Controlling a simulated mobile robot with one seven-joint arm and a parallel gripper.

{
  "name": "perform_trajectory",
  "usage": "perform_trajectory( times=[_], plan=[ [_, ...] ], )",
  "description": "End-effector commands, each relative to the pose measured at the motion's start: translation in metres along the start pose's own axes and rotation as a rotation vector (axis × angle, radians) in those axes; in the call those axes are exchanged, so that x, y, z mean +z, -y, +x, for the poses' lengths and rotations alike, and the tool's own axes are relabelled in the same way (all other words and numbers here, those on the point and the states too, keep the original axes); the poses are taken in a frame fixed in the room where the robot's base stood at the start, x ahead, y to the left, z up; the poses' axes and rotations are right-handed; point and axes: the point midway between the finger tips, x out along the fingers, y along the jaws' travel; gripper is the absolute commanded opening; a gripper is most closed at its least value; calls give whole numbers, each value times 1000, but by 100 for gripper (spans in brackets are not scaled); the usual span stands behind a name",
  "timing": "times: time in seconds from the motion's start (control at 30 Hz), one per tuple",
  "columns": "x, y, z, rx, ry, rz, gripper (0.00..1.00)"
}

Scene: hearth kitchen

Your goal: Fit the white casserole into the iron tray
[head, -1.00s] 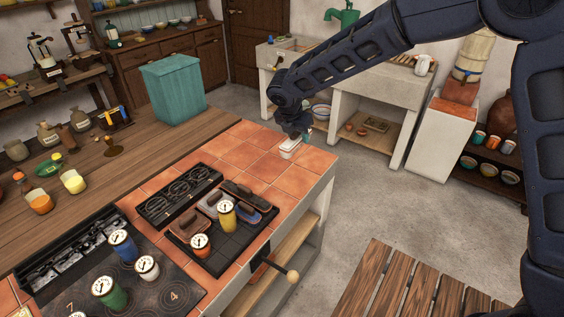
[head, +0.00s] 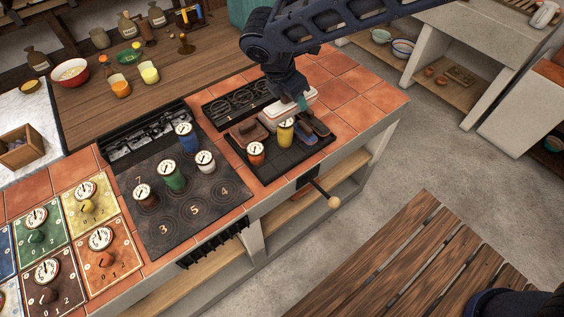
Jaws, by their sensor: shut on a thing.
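The white casserole (head: 274,118) is an oblong white dish. My gripper (head: 303,102) is shut on it and covers part of it from above. The casserole is at the back edge of the black iron tray (head: 280,176), between a brown dish (head: 244,132) on the left and a dark reddish dish and a blue dish (head: 318,127) on the right. I cannot tell whether it touches the tray or hangs just above it.
An orange gauge-topped pot (head: 256,155) stands at the tray's left front. A black grate (head: 232,103) lies behind the tray. Gauge-topped pots, including a green one (head: 174,176), stand on the numbered hotplate (head: 175,225). Bare tiles (head: 385,96) lie to the right.

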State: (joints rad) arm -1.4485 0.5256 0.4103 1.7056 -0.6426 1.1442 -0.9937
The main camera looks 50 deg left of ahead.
Motion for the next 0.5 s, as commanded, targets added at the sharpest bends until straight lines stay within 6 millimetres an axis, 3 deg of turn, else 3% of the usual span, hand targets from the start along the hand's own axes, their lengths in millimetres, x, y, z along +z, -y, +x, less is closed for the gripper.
perform_trajectory(
  times=[0.1,0.27,0.5],
  plan=[
    [-22,4,-10,1,2,1,10],
    [-35,6,-11,-1,5,2,10],
    [-53,7,30,-3,6,1,10]
  ],
)
